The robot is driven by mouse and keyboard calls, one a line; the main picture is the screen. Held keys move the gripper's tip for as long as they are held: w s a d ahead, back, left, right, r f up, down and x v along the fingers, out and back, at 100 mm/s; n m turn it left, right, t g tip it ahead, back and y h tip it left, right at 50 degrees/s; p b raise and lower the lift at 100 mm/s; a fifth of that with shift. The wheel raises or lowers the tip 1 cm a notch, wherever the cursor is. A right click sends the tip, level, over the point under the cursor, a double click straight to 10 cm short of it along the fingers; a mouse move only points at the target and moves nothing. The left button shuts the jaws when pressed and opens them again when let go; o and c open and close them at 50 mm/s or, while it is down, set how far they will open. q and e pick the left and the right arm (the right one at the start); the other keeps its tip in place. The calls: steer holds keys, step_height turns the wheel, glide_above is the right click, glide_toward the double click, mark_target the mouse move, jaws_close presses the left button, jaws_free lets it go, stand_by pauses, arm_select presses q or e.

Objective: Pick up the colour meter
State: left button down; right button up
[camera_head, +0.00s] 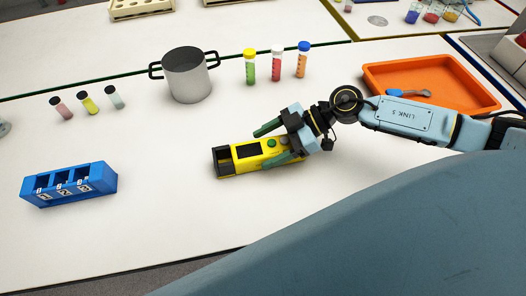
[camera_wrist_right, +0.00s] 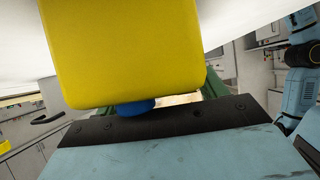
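The colour meter (camera_head: 238,166) is a yellow box with a dark screen, a green button and a black end at its left. It lies on the white table in the middle of the head view. My right gripper (camera_head: 262,148) reaches it from the right. Its two green fingers are apart, one past the meter's far side and one overlapping its near part; I cannot tell whether they touch it. In the right wrist view the yellow body (camera_wrist_right: 125,50) fills the space before the palm, with a blue part below it and a green finger partly hidden behind. My left gripper does not show.
A grey pot (camera_head: 187,77) and several capped bottles (camera_head: 276,68) stand behind. A blue rack (camera_head: 72,187) and small vials (camera_head: 88,103) are at left. An orange tray (camera_head: 480,97) with a blue-handled tool lies behind my right arm.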

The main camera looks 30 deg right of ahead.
steer(key=c, duration=1.1)
steer(key=shift+r, duration=0.1)
